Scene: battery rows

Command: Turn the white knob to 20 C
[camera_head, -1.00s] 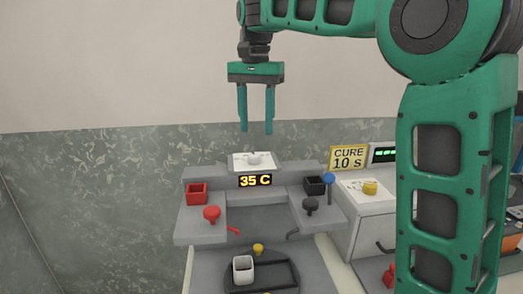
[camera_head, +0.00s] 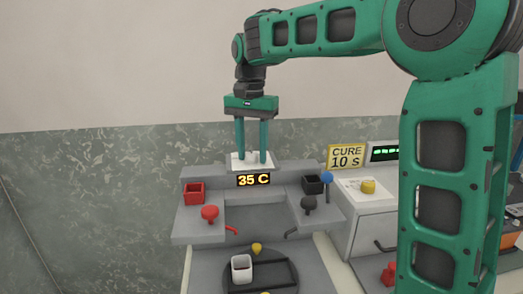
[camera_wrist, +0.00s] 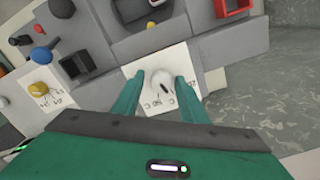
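The white knob (camera_wrist: 162,82) sits on a white plate (camera_wrist: 150,108) with printed marks, seen in the wrist view. The plate also shows at the back of the grey station in the head view (camera_head: 238,164). My gripper (camera_head: 252,160) points down over the plate. Its two fingers are apart, one on each side of the knob, with the knob between their tips. Whether the fingers touch the knob is not clear. The display (camera_head: 253,180) in front of the plate reads 35 C.
The station carries a red bin (camera_head: 194,193), a black bin (camera_head: 313,186), a red knob (camera_head: 210,212), a black knob (camera_head: 308,202) and a blue ball-topped lever (camera_head: 327,178). To the right are a yellow knob (camera_head: 368,186) and a CURE 10 s sign (camera_head: 346,156).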

